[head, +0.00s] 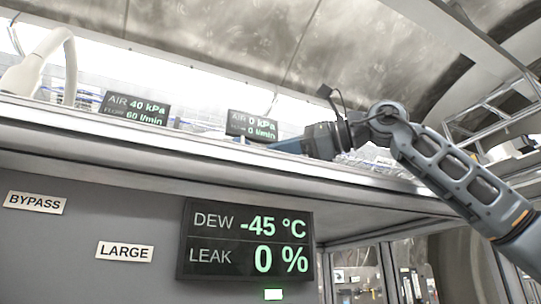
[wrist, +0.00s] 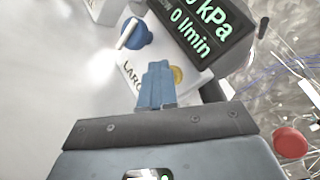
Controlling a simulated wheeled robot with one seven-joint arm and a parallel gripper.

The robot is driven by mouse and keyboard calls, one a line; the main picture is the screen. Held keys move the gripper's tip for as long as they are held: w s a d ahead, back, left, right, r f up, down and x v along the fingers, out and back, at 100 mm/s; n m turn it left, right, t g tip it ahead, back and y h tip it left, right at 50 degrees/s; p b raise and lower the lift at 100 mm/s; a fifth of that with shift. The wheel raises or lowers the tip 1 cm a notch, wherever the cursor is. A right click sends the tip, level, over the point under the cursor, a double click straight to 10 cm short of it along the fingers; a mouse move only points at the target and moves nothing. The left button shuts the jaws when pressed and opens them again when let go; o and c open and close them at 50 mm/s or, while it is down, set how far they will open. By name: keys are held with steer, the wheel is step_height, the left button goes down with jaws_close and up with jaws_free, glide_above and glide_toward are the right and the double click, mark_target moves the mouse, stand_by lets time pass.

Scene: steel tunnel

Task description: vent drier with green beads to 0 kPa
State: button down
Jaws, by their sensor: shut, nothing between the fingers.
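My gripper (head: 275,147) reaches over the bench top from the right in the head view, blue fingers beside a small display (head: 252,125) reading AIR 0 kPa, 0 l/min. In the wrist view my gripper (wrist: 155,66) is shut and empty, its tips over a white plate beside a yellow disc (wrist: 177,75). A blue knob with a white lever (wrist: 134,35) lies beyond the fingertips, apart from them. The partly hidden label there begins "LARG". The display (wrist: 203,28) in the wrist view reads 0 l/min, with its kPa figure cut off. No green beads can be made out.
A second display (head: 136,108) reads AIR 40 kPa, 60 l/min. The big panel (head: 246,241) reads DEW -45 °C, LEAK 0 %. Labels BYPASS (head: 36,203) and LARGE (head: 125,252) are on the front. A red round thing (wrist: 290,142) and thin wires are at right in the wrist view.

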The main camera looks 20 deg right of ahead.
stand_by(0.3)
steer(key=shift+s+b, duration=0.5)
steer(key=shift+s, duration=0.45)
steer(key=shift+s+f+b, duration=0.15)
steer(key=shift+s+b, duration=0.6)
steer(key=shift+s, duration=0.5)
steer(key=shift+s+b, duration=0.45)
steer(key=shift+s, duration=0.8)
steer(key=shift+s, duration=0.1)
